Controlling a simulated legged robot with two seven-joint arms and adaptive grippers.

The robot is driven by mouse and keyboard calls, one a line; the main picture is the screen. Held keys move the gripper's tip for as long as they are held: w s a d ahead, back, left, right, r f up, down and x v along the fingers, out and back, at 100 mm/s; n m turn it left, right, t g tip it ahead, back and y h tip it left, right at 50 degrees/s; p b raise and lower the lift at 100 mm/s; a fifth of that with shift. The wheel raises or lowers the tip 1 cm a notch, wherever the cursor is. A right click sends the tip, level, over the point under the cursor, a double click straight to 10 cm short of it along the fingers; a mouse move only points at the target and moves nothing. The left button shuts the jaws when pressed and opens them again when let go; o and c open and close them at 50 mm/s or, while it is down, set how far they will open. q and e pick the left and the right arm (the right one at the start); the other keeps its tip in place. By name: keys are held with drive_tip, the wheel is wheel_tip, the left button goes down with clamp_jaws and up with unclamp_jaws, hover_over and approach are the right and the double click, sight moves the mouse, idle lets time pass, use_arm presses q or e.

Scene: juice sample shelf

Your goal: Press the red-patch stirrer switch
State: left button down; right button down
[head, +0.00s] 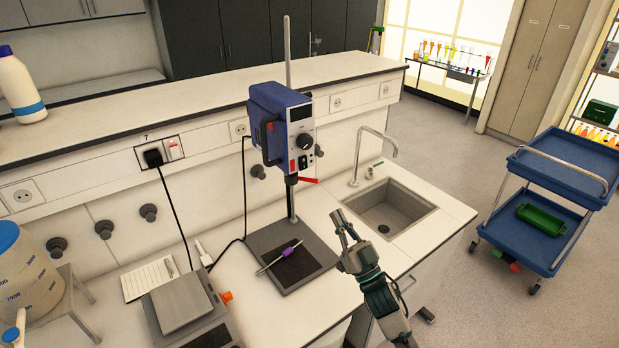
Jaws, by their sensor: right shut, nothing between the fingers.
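The blue overhead stirrer (267,118) is mounted on an upright metal rod above a dark base plate (266,243). Its front panel has a dark display, a round black knob (305,141) and a small red patch (292,166) at the lower left. A red lever (308,180) sticks out below the housing. My right gripper (343,222) is shut and empty. In the picture it is below and right of the stirrer, in front of the sink, apart from the panel. My left gripper is not in view.
A sink (387,208) with a tap is to the right of the stirrer. A wall socket panel (159,153) with a plug and a red-marked switch is left. A balance (180,302) and notepad (150,279) are at front left.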

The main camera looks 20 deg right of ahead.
sight(305, 164)
drive_tip(key=p+x, duration=0.1)
drive_tip(key=x, duration=0.3)
drive_tip(key=f+p+x, duration=0.1)
drive_tip(key=x, duration=0.3)
drive_tip(key=w+p+x, duration=0.1)
drive_tip(key=x, duration=0.3)
drive_tip(key=shift+w+a+f+p, duration=0.15)
drive_tip(key=shift+a+f+p, duration=0.1)
drive_tip(key=shift+a+p, duration=0.1)
drive_tip(key=shift+w+f, duration=0.15)
drive_tip(key=shift+w, duration=0.35)
drive_tip(key=shift+d, duration=0.2)
